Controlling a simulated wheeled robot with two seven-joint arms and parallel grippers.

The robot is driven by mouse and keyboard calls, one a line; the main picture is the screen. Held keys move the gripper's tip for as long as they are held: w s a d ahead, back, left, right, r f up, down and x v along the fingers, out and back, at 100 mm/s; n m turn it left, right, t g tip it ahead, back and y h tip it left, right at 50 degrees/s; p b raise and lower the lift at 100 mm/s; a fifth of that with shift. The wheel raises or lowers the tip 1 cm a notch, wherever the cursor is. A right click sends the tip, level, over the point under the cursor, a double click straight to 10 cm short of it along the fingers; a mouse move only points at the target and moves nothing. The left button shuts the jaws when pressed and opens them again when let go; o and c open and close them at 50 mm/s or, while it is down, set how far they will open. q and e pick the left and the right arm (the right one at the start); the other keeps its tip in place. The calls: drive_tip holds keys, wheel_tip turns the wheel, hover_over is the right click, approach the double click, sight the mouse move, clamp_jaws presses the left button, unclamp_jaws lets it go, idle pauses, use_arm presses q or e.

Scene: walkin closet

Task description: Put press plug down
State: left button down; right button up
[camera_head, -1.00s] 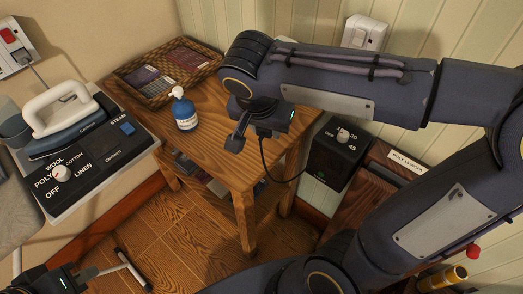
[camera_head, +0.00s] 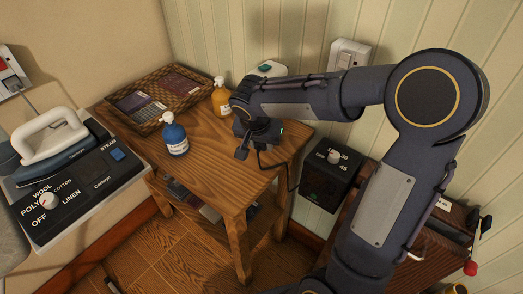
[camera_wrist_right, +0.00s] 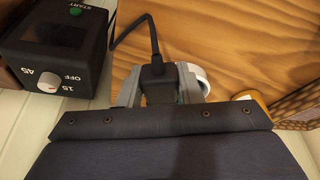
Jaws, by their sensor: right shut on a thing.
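The press plug is a black block with a black cord. In the right wrist view the plug (camera_wrist_right: 154,75) sits between the grey fingers of my right gripper (camera_wrist_right: 168,84), which is shut on it. In the head view my right gripper (camera_head: 256,150) is over the right part of the wooden table (camera_head: 235,185), pointing down. The plug is mostly hidden there by the gripper. The cord (camera_head: 289,180) runs down past the table's right edge, near the black timer box (camera_head: 322,190). I cannot tell whether the plug touches the tabletop. My left gripper is out of view.
A blue bottle (camera_head: 176,140), an orange bottle (camera_head: 221,99) and a woven tray (camera_head: 185,80) stand on the table. A white item (camera_head: 272,68) is partly hidden behind my arm. An iron (camera_head: 55,140) rests on a control panel at left. The front middle of the tabletop is clear.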

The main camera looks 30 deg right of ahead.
sight(263, 159)
drive_tip(key=x, duration=0.4)
drive_tip(key=shift+s+a, duration=0.25)
drive_tip(key=shift+a, duration=0.05)
drive_tip(key=shift+b, duration=0.3)
drive_tip(key=shift+f+b, duration=0.65)
drive_tip(key=shift+b, duration=0.15)
drive_tip(key=o, duration=1)
drive_tip(key=shift+o, duration=0.3)
drive_tip(key=shift+s, duration=0.1)
drive_tip(key=shift+s, duration=0.1)
